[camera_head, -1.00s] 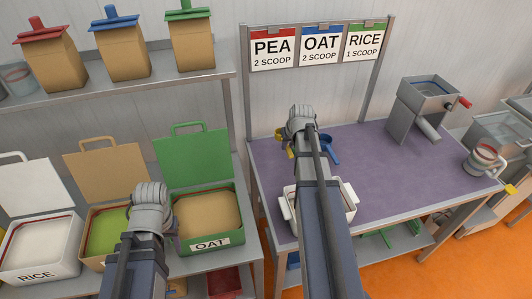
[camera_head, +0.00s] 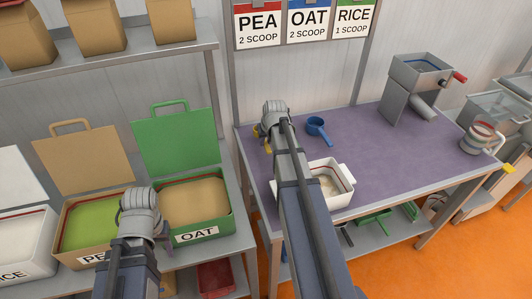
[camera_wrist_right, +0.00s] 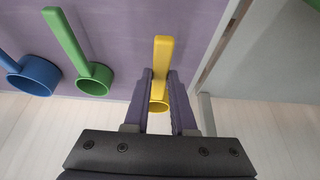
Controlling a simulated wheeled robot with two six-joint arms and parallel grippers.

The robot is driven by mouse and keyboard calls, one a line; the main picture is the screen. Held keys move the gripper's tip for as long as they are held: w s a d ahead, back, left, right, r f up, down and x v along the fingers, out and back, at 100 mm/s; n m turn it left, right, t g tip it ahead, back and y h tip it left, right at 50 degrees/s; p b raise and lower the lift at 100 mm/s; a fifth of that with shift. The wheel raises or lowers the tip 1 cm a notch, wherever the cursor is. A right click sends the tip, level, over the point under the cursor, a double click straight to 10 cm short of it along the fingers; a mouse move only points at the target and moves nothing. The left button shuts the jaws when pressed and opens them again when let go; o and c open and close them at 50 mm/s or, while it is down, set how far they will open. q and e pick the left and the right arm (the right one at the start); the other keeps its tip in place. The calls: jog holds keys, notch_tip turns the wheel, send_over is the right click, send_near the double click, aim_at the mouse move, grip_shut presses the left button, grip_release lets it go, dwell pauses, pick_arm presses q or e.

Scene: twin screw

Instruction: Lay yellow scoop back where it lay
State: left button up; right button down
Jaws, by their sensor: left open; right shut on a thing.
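The yellow scoop (camera_wrist_right: 164,52) is between the fingers of my right gripper (camera_wrist_right: 160,76), which is shut on it. In the right wrist view its handle points up over the purple table, with the bowl partly hidden between the fingers. In the head view only small yellow bits (camera_head: 257,140) show beside my right wrist. I cannot tell whether the scoop touches the table. A green scoop (camera_wrist_right: 75,50) and a blue scoop (camera_wrist_right: 30,72) lie to its left in the wrist view. My left gripper (camera_head: 160,232) is open by the pea and oat bins, fingers mostly hidden.
The purple table (camera_head: 400,150) has free room right of the blue scoop. A white tub (camera_head: 343,204) stands at its front edge, partly behind my right arm. The sign rack rises behind.

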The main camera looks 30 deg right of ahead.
aim_at(267, 145)
pick_arm(q)
notch_tip(267, 145, down, 4)
jog(key=b, duration=0.3)
jog(key=shift+r+b, duration=0.2)
jog(key=shift+b, duration=0.15)
pick_arm(e)
notch_tip(267, 145, down, 4)
jog(key=shift+r, duration=0.2)
pick_arm(q)
jog(key=shift+f, duration=0.15)
pick_arm(e)
jog(key=shift+f, duration=0.15)
jog(key=c, duration=0.7)
grip_release()
jog(key=shift+c, duration=0.2)
pick_arm(q)
jog(key=shift+r, duration=0.3)
pick_arm(e)
jog(key=shift+r, duration=0.3)
pick_arm(q)
notch_tip(267, 145, up, 11)
jog(key=p, duration=1.1)
pick_arm(e)
jog(key=v, duration=1.1)
jog(key=shift+s+r, duration=0.25)
jog(key=shift+r, duration=0.05)
